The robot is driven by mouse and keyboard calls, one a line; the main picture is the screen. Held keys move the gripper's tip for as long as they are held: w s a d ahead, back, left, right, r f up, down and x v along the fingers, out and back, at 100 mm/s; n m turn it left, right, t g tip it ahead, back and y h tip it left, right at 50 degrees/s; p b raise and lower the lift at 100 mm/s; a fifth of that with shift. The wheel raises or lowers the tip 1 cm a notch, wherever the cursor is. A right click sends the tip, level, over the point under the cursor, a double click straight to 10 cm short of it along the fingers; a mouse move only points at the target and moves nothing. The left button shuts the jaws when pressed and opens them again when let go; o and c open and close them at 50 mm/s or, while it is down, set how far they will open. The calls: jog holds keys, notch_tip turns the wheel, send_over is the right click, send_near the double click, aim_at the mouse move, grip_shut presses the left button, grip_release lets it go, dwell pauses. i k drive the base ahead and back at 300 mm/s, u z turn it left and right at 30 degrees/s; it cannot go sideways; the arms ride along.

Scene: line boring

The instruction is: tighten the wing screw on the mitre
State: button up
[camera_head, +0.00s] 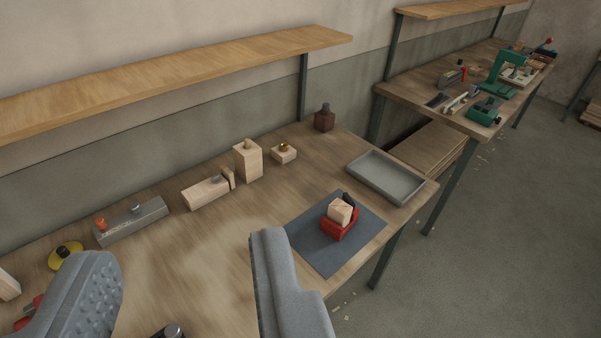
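My gripper (182,250) is open and empty; its two grey fingers stand wide apart over the front of the bench, with bare wood showing between them. A small red clamp (345,231) lies on a dark grey mat (312,250), right of the right finger and apart from it. It holds a pale wooden block (340,211) with a fine line across its top. A black knob or lever (349,199) stands at the block's back right. This may be the mitre with its screw, but the wing shape is too small to make out.
A grey tray (408,188) sits near the bench's right edge. A shelf (170,78) overhangs the back. The bench middle is clear.

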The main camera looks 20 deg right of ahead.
aim_at(347, 197)
jog(key=z, duration=0.15)
jog(key=i, duration=1.2)
jog(key=z, duration=0.65)
